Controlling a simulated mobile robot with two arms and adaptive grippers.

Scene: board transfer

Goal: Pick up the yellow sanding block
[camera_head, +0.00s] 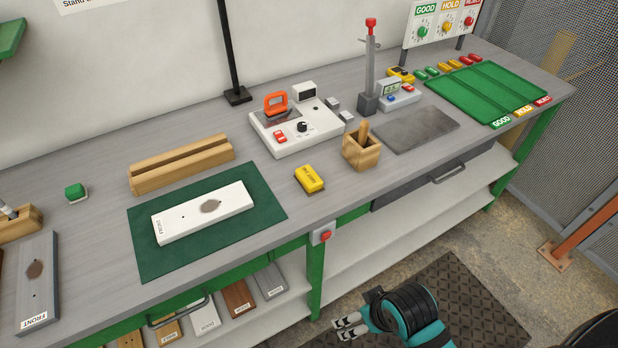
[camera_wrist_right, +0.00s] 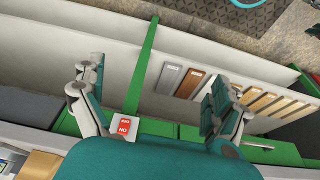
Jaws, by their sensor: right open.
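The yellow sanding block (camera_head: 309,179) lies on the grey bench top, between the green mat and the wooden holder, close to the front edge. My right gripper (camera_head: 345,327) is in front of the bench, over the floor mat and below the bench top, apart from the block. Its jaws are open and empty. In the right wrist view the two fingers (camera_wrist_right: 158,90) are spread wide, with the bench front and lower shelf behind them; I cannot make out the sanding block there. My left gripper is not in view.
A green mat (camera_head: 150,258) with a white board (camera_head: 203,211) lies left of the block. A wooden holder (camera_head: 360,155) stands right of it, and a white device (camera_head: 290,145) behind. A red-button switch box (camera_head: 323,234) sits on the bench's front edge.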

